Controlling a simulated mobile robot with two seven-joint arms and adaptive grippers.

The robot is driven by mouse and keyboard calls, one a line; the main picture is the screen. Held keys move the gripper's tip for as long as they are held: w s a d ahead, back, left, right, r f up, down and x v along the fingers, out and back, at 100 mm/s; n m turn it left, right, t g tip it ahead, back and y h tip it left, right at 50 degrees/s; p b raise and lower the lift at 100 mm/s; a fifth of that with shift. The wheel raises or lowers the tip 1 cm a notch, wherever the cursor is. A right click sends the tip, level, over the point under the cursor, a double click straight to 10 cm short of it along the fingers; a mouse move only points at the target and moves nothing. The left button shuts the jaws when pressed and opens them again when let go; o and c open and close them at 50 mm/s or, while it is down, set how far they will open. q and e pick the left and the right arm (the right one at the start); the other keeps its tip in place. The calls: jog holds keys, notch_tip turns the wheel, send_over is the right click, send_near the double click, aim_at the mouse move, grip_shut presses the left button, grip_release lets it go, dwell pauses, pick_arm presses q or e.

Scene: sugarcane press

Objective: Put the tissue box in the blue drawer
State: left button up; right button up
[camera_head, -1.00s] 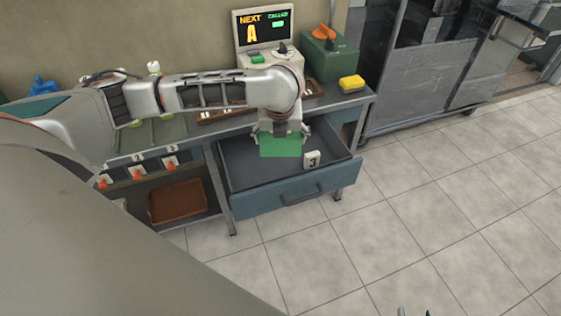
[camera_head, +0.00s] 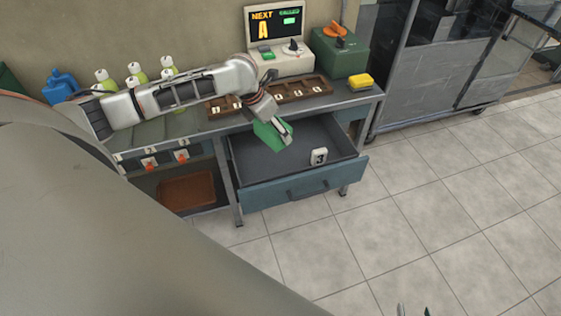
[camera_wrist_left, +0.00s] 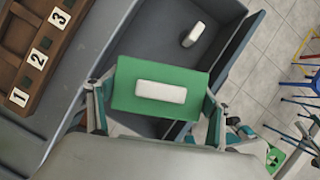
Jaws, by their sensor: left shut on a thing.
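The tissue box is a green box (camera_head: 269,138) with a white tissue strip on top, which shows in the left wrist view (camera_wrist_left: 161,92). My left gripper (camera_head: 283,133) is shut on it and holds it tilted at the left part of the open blue drawer (camera_head: 305,187). In the left wrist view the fingers of my left gripper (camera_wrist_left: 158,108) lie along its two sides. I cannot tell whether the box touches the drawer floor. Tips of my right gripper (camera_head: 413,310) show at the bottom edge, apart and empty.
A white block marked 3 (camera_head: 319,156) stands in the drawer's front right. On the counter are a brown numbered tray (camera_head: 297,91), a screen device (camera_head: 283,65), a green box with an orange knob (camera_head: 338,56) and a yellow sponge (camera_head: 360,81). The drawer's middle is clear.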

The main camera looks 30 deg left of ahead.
pick_arm(q)
notch_tip(320, 180, down, 13)
jog(key=shift+f+b, duration=0.15)
jog(key=shift+b, duration=0.6)
notch_tip(320, 180, down, 4)
jog(key=shift+f+b, duration=0.2)
jog(key=shift+b, duration=0.15)
jog(key=o, duration=0.7)
jog(key=shift+o, duration=0.8)
